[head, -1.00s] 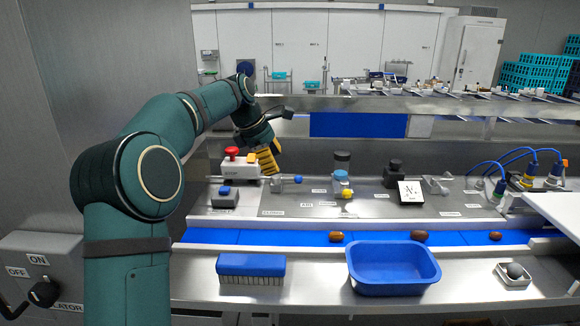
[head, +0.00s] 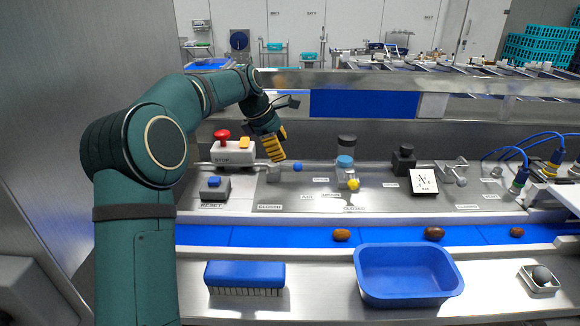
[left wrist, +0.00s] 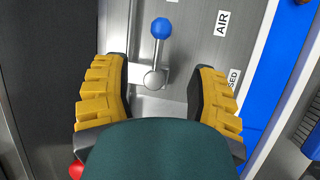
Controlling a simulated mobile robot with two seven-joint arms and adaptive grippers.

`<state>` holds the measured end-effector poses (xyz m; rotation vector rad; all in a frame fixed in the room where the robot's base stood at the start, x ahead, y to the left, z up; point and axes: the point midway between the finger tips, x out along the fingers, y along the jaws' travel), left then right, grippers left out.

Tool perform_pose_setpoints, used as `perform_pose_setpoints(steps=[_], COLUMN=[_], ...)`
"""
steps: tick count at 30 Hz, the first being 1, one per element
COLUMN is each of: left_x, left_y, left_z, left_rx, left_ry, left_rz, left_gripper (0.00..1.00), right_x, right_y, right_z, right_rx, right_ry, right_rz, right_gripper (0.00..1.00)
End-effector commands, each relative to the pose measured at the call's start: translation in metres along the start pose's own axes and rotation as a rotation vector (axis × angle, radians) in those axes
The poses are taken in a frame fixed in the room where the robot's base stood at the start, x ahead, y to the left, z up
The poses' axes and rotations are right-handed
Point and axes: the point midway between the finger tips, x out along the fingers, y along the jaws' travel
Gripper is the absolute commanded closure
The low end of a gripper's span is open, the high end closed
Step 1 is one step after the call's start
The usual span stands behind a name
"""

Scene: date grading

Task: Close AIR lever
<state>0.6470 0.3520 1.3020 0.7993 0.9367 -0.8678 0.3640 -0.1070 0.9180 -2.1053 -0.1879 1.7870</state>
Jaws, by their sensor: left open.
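The AIR lever has a blue ball knob (head: 298,167) on a metal rod, set on a steel panel beside the AIR label (head: 307,197). In the left wrist view its blue knob (left wrist: 161,28) stands at the top and its rod runs down to a round metal pivot (left wrist: 154,79). My left gripper (head: 277,150) is open, with yellow padded fingers, just above and left of the knob. In the left wrist view its fingers lie on either side of the lever's pivot end, apart from it. My right gripper is not in view.
A red stop button (head: 222,135) and a blue reset button (head: 214,181) stand left of the lever. Dates lie on the blue belt (head: 290,236); a blue bin (head: 408,303) and brush (head: 245,275) sit in front.

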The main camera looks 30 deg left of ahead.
Motion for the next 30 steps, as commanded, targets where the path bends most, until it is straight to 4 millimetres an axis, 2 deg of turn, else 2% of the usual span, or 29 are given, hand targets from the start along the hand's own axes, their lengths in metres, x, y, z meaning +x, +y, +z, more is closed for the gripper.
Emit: perform_pose_setpoints(steps=[1, 6, 12, 17, 25, 26, 30], left_x=[0.012, 0.042, 0.066, 0.073, 0.074, 0.074, 0.074], left_y=[-0.001, 0.0, 0.0, 0.0, 0.0, 0.0, 0.0], left_z=[0.0, 0.0, 0.0, 0.0, 0.0, 0.0, 0.001], left_rx=[0.0, 0.0, 0.0, 0.0, 0.0, 0.0, 0.0], left_ry=[0.0, 0.0, -0.001, -0.001, -0.001, -0.001, -0.001], left_rz=[-0.003, -0.002, 0.0, 0.0, 0.001, 0.001, 0.001], left_gripper=[0.42, 0.42, 0.42, 0.42, 0.42, 0.47, 0.96], right_x=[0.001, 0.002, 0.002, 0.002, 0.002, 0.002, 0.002], right_y=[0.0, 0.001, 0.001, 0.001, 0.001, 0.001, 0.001], right_z=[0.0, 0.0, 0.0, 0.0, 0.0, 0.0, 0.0], right_rx=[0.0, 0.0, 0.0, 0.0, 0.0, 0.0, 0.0], right_ry=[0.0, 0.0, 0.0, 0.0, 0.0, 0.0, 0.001], right_rz=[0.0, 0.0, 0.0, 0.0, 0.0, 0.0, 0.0], right_gripper=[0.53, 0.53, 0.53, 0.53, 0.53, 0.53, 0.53])
